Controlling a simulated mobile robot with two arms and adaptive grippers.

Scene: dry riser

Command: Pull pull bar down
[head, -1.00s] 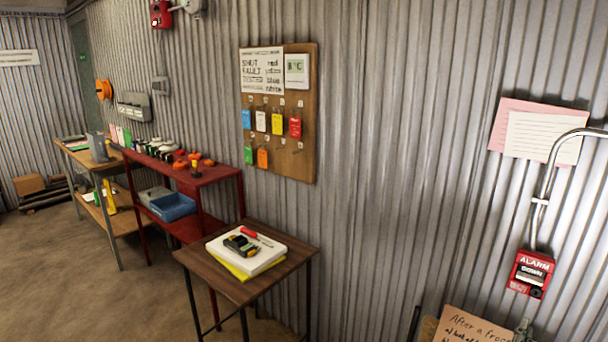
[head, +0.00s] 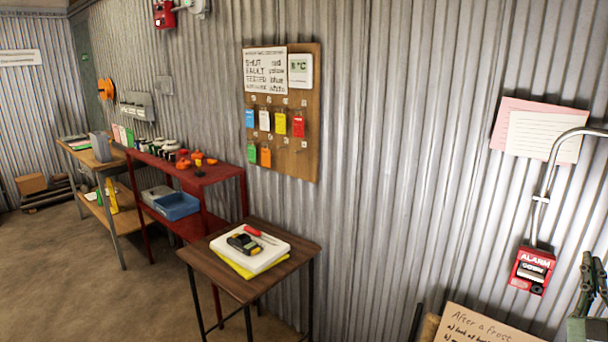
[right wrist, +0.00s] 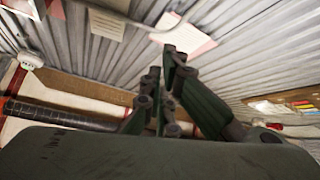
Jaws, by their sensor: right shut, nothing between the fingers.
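The red alarm box (head: 531,270) is on the corrugated wall at the right of the head view, marked ALARM. Its pale pull bar (head: 531,271), marked DOWN, lies across the front. My right gripper (head: 590,268) is at the right edge of the head view, to the right of the box and apart from it in the picture. Its dark green fingers also show in the right wrist view (right wrist: 162,62), closed with nothing between them. I cannot make out the pull bar in the right wrist view. My left gripper is not in view.
A grey conduit (head: 545,190) curves down to the box. Pink and white papers (head: 540,132) hang above it. A handwritten cardboard sign (head: 485,325) stands below. A small table (head: 222,279) and a red shelf (head: 225,174) stand left along the wall.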

